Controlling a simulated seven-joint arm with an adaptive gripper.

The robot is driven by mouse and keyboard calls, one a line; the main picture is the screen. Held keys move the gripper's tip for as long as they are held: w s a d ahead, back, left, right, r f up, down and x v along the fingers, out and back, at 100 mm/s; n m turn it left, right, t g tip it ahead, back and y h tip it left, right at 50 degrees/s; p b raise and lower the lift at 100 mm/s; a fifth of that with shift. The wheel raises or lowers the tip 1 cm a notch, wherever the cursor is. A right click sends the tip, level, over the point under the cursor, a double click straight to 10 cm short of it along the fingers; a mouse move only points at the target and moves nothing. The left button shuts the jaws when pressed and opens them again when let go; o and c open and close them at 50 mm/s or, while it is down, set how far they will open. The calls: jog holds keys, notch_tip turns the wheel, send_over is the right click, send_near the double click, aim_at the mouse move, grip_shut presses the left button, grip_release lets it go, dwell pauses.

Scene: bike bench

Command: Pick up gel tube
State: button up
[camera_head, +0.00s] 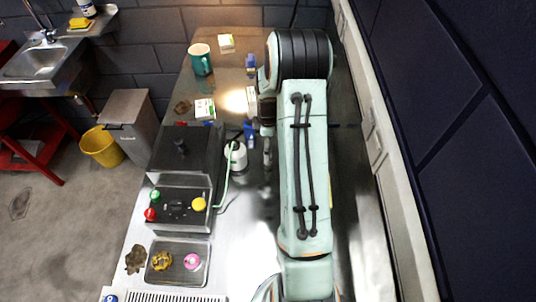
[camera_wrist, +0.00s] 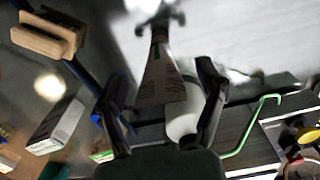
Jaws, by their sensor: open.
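A pale, tapered tube (camera_wrist: 163,82), which looks like the gel tube, shows in the wrist view. Its broad flat end is toward me and its narrow end points to the top of the picture. My gripper (camera_wrist: 160,76) is open, with one dark finger on each side of the tube. I cannot tell whether either finger touches it. In the head view my arm hides most of the gripper, and I cannot make out the tube clearly there.
A white cylindrical thing (camera_wrist: 183,123) with a green hose (camera_wrist: 245,140) is close to the right finger. A wooden block (camera_wrist: 45,36) and a white box (camera_wrist: 55,125) lie to the left. A teal mug (camera_head: 201,62) stands farther back. A metal tray (camera_head: 168,276) is at the front.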

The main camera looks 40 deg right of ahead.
jog(key=c, duration=1.1)
